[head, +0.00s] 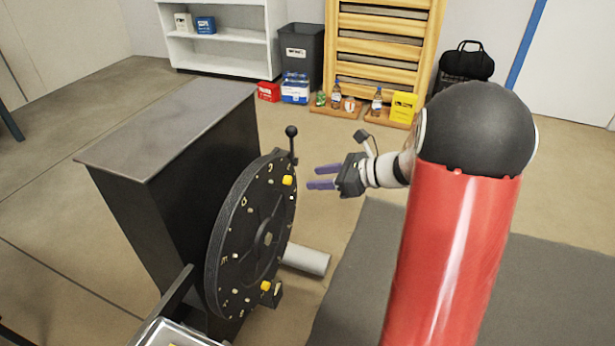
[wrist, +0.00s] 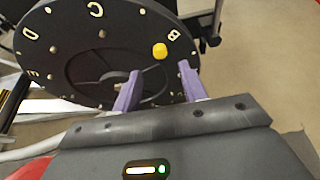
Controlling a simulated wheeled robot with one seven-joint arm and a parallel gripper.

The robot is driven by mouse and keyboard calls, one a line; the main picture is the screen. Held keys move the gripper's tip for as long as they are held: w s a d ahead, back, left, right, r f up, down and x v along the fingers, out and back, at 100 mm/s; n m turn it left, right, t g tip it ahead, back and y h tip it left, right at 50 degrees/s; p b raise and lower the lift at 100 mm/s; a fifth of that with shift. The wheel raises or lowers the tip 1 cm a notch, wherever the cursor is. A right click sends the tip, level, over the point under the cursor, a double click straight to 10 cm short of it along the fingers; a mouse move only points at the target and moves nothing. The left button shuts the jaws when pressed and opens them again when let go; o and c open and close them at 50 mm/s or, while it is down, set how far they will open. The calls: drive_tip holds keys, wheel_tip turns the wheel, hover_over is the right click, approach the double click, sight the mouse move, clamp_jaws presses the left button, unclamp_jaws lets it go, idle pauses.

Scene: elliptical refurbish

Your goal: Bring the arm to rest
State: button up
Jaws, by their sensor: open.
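My gripper (head: 323,177) is open and empty in the head view, its purple fingers pointing left toward the black lettered disc (head: 236,257). The disc stands upright on the side of a dark cabinet (head: 130,170). The gripper is beside the disc's upper right edge, with a visible gap. In the wrist view the two fingers of the gripper (wrist: 158,85) are spread apart in front of the disc (wrist: 75,45). A yellow peg (wrist: 160,51) near the letter B shows just beyond and between the fingers. My arm extends in from the right.
A black ball-topped lever (head: 291,132) rises at the disc's top. A grey cylinder (head: 306,260) sticks out to the right of the disc. A metal tray (head: 175,335) is at the bottom. Bottles, boxes and a shelf (head: 225,50) stand at the back. Floor beneath the gripper is clear.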

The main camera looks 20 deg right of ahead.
drive_tip(key=shift+s+d+r, duration=0.15)
drive_tip(key=shift+s+d, duration=0.1)
drive_tip(key=shift+d, duration=0.05)
drive_tip(key=s+a+r+n+g+h+p, duration=0.1)
drive_tip(key=s+a+r+n+g+h, duration=0.2)
drive_tip(key=s+n, duration=0.35)
drive_tip(key=s+a+r+n+g+p, duration=0.1)
drive_tip(key=s+a+r+n+g, duration=0.15)
drive_tip(key=s+a+n, duration=0.4)
drive_tip(key=s+d+r+n+t+h+p, duration=0.1)
drive_tip(key=s+d+r+n+h, duration=0.1)
drive_tip(key=s+n+h, duration=0.2)
drive_tip(key=s+d+r+n+t+h+p, duration=0.1)
drive_tip(key=s+d+r+n+t+h, duration=0.1)
drive_tip(key=s+n, duration=0.6)
drive_tip(key=shift+s+d+r+h, duration=0.15)
drive_tip(key=shift+d+r+h, duration=0.15)
drive_tip(key=shift+r+h, duration=0.45)
drive_tip(key=shift+f, duration=0.2)
